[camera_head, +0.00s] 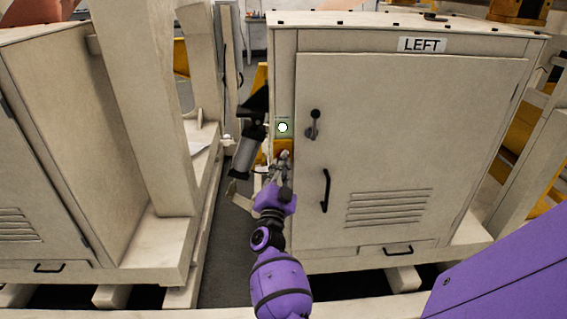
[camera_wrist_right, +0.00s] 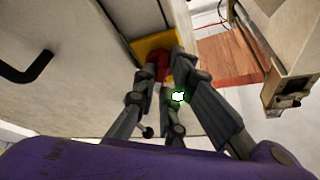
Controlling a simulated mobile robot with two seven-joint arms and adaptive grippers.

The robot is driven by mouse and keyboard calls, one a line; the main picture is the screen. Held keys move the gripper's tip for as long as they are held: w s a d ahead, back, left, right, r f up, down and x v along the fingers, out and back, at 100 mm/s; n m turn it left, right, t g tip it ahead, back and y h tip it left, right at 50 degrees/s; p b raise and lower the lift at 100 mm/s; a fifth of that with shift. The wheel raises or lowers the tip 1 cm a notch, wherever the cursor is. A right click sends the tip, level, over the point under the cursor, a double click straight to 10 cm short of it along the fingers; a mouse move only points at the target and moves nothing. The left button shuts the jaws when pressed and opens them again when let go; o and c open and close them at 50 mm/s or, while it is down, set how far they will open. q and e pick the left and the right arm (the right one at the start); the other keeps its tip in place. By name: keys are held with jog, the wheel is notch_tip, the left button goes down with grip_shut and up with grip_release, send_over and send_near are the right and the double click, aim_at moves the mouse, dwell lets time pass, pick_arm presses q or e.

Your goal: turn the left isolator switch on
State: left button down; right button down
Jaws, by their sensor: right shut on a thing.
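The tall pale cabinet (camera_head: 410,120) carries a sign reading LEFT (camera_head: 422,44). Its isolator has a yellow plate (camera_head: 284,146) on the narrow side face, left of the door. In the wrist view, a red handle (camera_wrist_right: 158,64) stands out from the yellow plate (camera_wrist_right: 150,43). My right gripper (camera_head: 281,166) is at this plate, and in the wrist view its fingers (camera_wrist_right: 162,78) are closed around the red handle. The fingers hide part of the handle, so its exact angle is unclear. A white lamp with a green edge (camera_head: 282,127) shows just above the plate. My left gripper is not in view.
The door has a dark latch (camera_head: 314,124) and a black pull handle (camera_head: 325,190) right of my gripper. Another pale cabinet (camera_head: 90,130) stands at the left, behind a thick upright post (camera_head: 150,110). A narrow floor gap (camera_head: 222,250) separates the two cabinets.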

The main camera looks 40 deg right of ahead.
jog(key=m, duration=0.1)
jog(key=m+g+p, duration=0.1)
jog(key=m, duration=0.1)
jog(key=shift+w+r+h, duration=0.1)
jog(key=shift+r+h, duration=0.2)
dwell(0.3)
jog(key=c, duration=1.8)
grip_release()
jog(key=shift+f, duration=0.1)
jog(key=shift+f, duration=0.1)
jog(key=v, duration=1.2)
jog(key=shift+a+r, duration=0.1)
jog(key=shift+r, duration=0.15)
